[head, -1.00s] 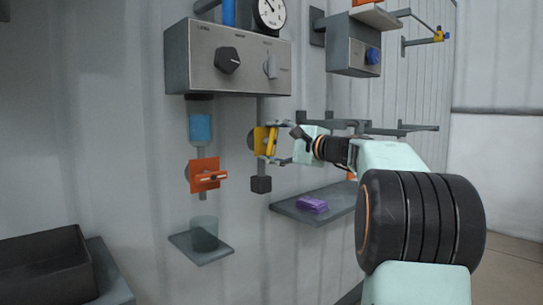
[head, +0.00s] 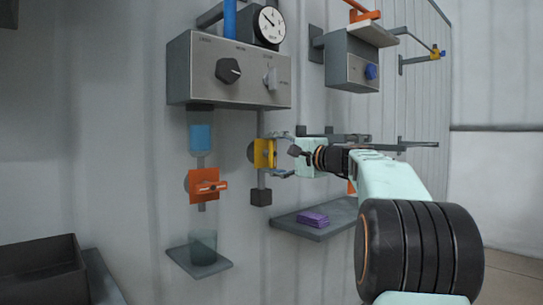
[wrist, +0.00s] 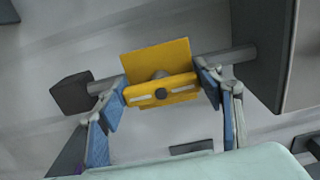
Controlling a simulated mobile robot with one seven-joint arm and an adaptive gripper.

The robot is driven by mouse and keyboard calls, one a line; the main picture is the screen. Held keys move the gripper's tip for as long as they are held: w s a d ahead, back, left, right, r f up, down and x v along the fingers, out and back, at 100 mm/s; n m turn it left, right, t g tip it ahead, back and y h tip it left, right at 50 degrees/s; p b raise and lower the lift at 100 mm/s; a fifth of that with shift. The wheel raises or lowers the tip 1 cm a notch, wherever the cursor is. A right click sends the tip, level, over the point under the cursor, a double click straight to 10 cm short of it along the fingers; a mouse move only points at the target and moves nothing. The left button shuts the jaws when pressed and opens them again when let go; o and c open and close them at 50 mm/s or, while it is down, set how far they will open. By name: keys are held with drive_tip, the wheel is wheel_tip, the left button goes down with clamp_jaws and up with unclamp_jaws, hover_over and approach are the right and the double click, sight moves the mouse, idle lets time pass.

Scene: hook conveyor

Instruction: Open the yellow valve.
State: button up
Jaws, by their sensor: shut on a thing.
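The yellow valve (head: 263,153) is on a grey vertical pipe on the wall, below the control box. In the wrist view its yellow plate (wrist: 158,62) sits behind a yellow bar handle (wrist: 161,91) with a dark centre bolt. The handle lies across the view, roughly along the pipe. My gripper (head: 282,155) reaches the valve from the right. In the wrist view my gripper (wrist: 167,92) has one blue-padded finger at each end of the handle and is shut on it.
An orange valve (head: 206,186) is left of the yellow one, above a clear cup (head: 203,247) on a small shelf. The control box (head: 229,68) hangs just above. A shelf (head: 335,220) with a purple object (head: 313,219) is below right. A dark block (head: 261,197) ends the pipe.

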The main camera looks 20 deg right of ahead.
drive_tip(key=o, duration=1.2)
drive_tip(key=shift+s, duration=0.1)
drive_tip(key=v, duration=1.2)
drive_tip(key=shift+r, duration=0.1)
